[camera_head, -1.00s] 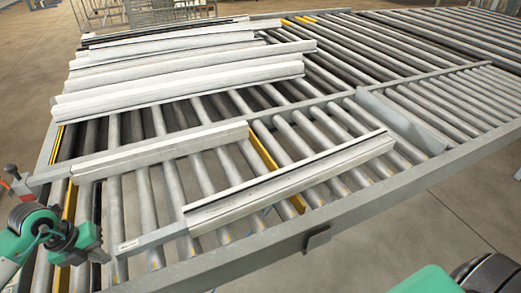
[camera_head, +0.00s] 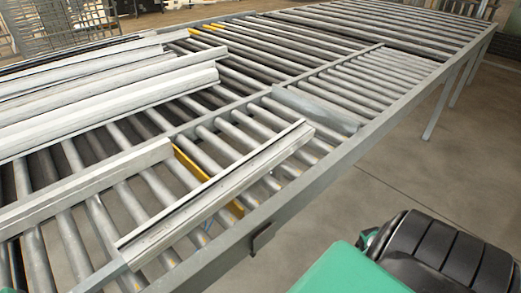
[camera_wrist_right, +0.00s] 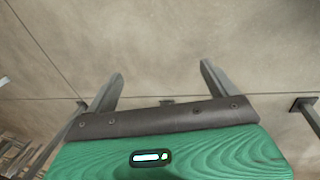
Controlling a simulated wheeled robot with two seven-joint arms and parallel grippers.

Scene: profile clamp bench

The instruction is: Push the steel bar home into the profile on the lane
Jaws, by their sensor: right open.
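The near profile (camera_head: 215,192), a pale grey grooved length, lies slantwise across the rollers of the lane. The steel bar (camera_head: 103,280) shows at the profile's lower left end, partly cut off by the bottom edge of the head view. How deep it sits inside the profile is hidden. My right gripper (camera_wrist_right: 160,88) is open and empty in the right wrist view, its two fingers apart over bare floor. My left gripper is out of the head view.
A second profile (camera_head: 85,190) lies to the left of the near one, with several more profiles (camera_head: 110,108) behind. A flat grey plate (camera_head: 315,110) and the side rail (camera_head: 345,150) bound the rollers. Open floor (camera_head: 430,165) lies right of the conveyor.

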